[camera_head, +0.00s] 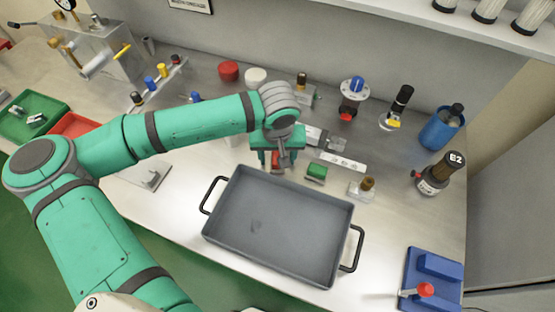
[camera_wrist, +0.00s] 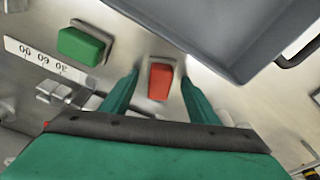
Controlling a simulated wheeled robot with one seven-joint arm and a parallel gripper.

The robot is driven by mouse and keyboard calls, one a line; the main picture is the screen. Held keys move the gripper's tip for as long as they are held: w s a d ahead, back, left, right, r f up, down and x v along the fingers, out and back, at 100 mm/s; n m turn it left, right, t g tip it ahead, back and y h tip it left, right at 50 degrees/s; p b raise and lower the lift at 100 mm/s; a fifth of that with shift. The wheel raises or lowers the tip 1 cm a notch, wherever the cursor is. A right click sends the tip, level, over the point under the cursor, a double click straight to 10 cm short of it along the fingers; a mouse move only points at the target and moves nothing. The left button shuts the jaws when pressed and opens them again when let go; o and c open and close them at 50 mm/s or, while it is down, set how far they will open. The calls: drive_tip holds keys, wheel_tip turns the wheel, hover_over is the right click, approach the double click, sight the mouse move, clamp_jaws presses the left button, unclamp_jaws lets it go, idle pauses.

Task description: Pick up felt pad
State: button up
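My gripper (camera_head: 276,166) points down at the work surface behind the grey tray. In the wrist view my gripper (camera_wrist: 158,82) is open, with one green finger on each side of a small red block (camera_wrist: 160,82). Gaps show between the fingers and the block. The red block has a grey layer or plate at its far edge and is mostly hidden by my gripper in the head view (camera_head: 276,157). A similar green block (camera_head: 316,172) with a grey layer sits to the right; it also shows in the wrist view (camera_wrist: 80,44). I cannot tell which one is the felt pad.
The grey tray (camera_head: 232,172) with black handles lies close in front of my gripper. A marked white strip (camera_head: 343,162) and small metal fittings lie to the right.

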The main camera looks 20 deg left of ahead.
sight(277, 156)
drive_tip(key=c, duration=1.1)
drive_tip(key=shift+o, duration=0.2)
drive_tip(key=shift+r, duration=0.1)
drive_tip(key=shift+r, duration=0.45)
wheel_tip(277, 156, up, 2)
drive_tip(key=shift+s+r, duration=0.1)
drive_tip(key=shift+r, duration=0.1)
drive_tip(key=s+a+r, duration=0.2)
drive_tip(key=s+r, duration=0.7)
drive_tip(key=s, duration=0.4)
drive_tip(key=shift+s+r, duration=0.3)
drive_tip(key=shift+a, duration=0.1)
